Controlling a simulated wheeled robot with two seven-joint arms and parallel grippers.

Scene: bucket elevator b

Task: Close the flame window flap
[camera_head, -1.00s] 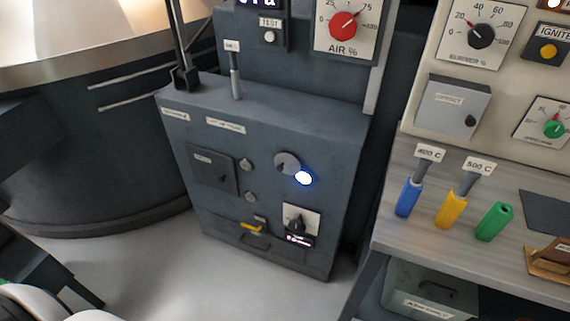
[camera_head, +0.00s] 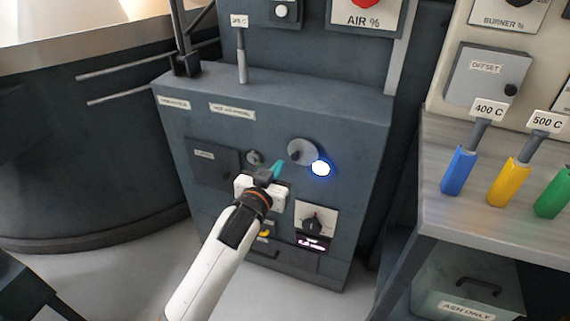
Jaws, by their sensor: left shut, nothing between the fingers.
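The flame window flap (camera_head: 302,151) is a round grey disc with a dark knob on the front of the dark grey panel. It sits up and left of the glowing blue-white flame window (camera_head: 320,168), which is largely uncovered. My left gripper (camera_head: 278,169) is in front of the panel, just below and left of the flap. Its teal fingertips are together and hold nothing. I cannot tell whether they touch the panel; they look apart from the flap. My gripper body hides part of the panel below. My right gripper is not in view.
A black rotary knob (camera_head: 312,222) is below the window. A small square door (camera_head: 214,162) is left of my gripper. A bench (camera_head: 430,160) on the right holds blue (camera_head: 458,171), yellow (camera_head: 509,184) and green (camera_head: 553,191) handles. A large drum (camera_head: 90,150) stands left.

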